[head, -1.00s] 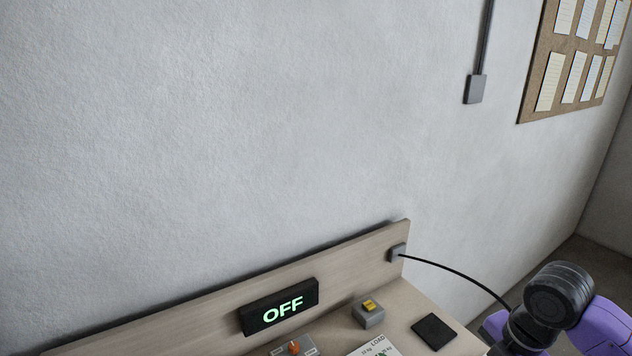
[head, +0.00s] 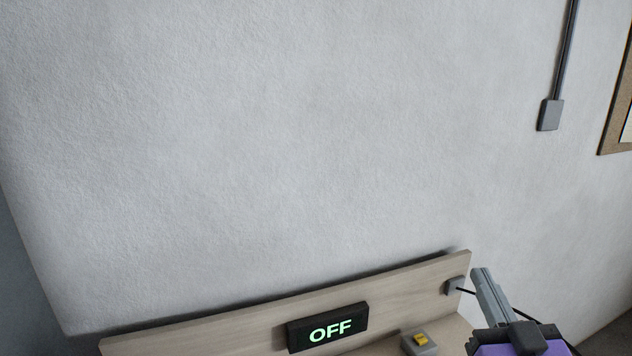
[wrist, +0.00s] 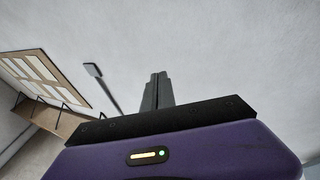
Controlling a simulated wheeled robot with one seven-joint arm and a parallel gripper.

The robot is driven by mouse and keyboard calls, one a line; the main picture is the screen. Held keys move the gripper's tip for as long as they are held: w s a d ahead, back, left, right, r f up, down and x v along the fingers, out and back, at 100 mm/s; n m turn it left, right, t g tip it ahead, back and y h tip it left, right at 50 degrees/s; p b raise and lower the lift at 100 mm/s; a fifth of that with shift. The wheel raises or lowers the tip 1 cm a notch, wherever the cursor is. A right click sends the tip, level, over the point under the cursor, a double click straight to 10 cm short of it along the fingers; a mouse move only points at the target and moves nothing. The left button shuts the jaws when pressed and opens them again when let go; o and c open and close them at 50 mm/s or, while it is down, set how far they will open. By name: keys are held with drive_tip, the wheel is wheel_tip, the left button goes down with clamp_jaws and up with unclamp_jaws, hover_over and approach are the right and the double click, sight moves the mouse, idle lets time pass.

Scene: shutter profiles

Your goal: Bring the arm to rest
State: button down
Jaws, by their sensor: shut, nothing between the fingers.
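My gripper (head: 481,272) is at the lower right of the head view, its grey fingers pointing up in front of the right end of the bench's back panel. In the wrist view my gripper (wrist: 158,75) shows its two fingers side by side and closed, with nothing between them. Plain wall lies beyond the fingertips. The fingers appear clear of any object, though their distance from the panel is hard to tell.
A black display (head: 328,328) reading OFF is on the wooden back panel (head: 215,325). A grey box with a yellow switch (head: 420,339) sits to its right. A grey wall box (head: 550,114) and a notice board (head: 618,110) are on the wall. The wall's middle is bare.

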drive_tip(key=s+a+f+g+b, duration=0.1)
drive_tip(key=s+a+f+g, duration=0.1)
drive_tip(key=s+f, duration=0.5)
drive_tip(key=s+a+f+g+b, duration=0.1)
drive_tip(key=s+f, duration=0.7)
drive_tip(key=s, duration=1.1)
drive_tip(key=s+a+f+g, duration=0.3)
drive_tip(key=s+f, duration=0.5)
drive_tip(key=s, duration=0.5)
drive_tip(key=shift+y+b, duration=0.4)
drive_tip(key=shift+f, duration=0.1)
